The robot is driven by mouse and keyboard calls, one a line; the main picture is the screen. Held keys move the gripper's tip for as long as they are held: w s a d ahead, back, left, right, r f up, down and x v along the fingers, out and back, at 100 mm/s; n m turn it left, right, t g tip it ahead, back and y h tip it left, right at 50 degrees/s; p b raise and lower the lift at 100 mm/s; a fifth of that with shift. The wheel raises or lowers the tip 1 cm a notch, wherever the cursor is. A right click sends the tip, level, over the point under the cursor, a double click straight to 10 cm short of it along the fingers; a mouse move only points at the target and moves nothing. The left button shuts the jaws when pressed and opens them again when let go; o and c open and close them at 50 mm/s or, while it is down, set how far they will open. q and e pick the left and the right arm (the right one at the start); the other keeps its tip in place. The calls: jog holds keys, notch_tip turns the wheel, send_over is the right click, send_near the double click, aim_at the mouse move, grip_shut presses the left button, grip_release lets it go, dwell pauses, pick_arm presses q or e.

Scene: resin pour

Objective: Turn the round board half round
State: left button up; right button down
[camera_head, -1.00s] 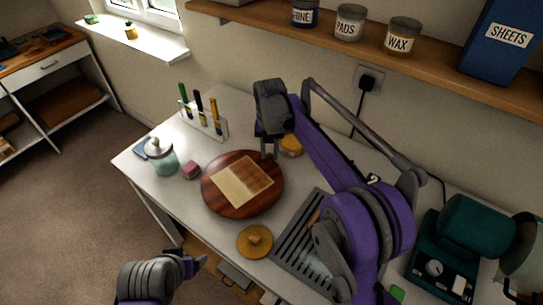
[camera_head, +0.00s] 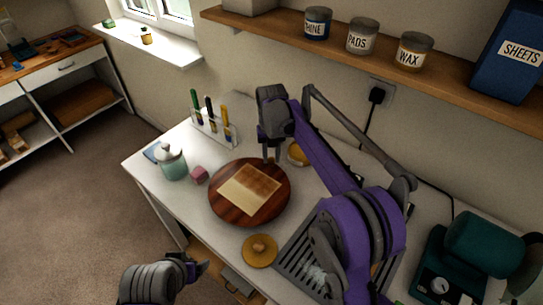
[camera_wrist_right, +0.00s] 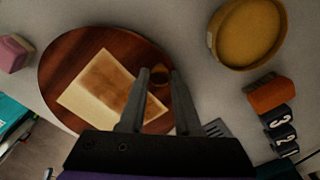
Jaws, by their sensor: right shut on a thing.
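The round board (camera_head: 228,208) is dark reddish wood and lies flat on the white bench. The board fills the middle left of the right wrist view (camera_wrist_right: 62,68). My right gripper (camera_head: 271,158) reaches down at the board's far edge. In the wrist view its two fingers (camera_wrist_right: 158,90) are shut on a small dark knob (camera_wrist_right: 159,74) at the board's edge. My left gripper (camera_head: 201,268) is low in the head view, off the bench's front; its finger gap is not clear.
A pink block (camera_head: 199,175) and a lidded glass jar (camera_head: 173,165) stand left of the board, a pen rack (camera_head: 215,128) behind. A yellow round dish (camera_wrist_right: 248,35) is close to the right gripper. A wooden disc (camera_head: 260,250) and slatted grille (camera_head: 296,240) lie in front.

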jog(key=c, duration=0.6)
grip_release()
jog(key=shift+r, duration=0.1)
notch_tip(320, 180, up, 7)
jog(key=shift+r, duration=0.2)
jog(key=shift+f, duration=0.1)
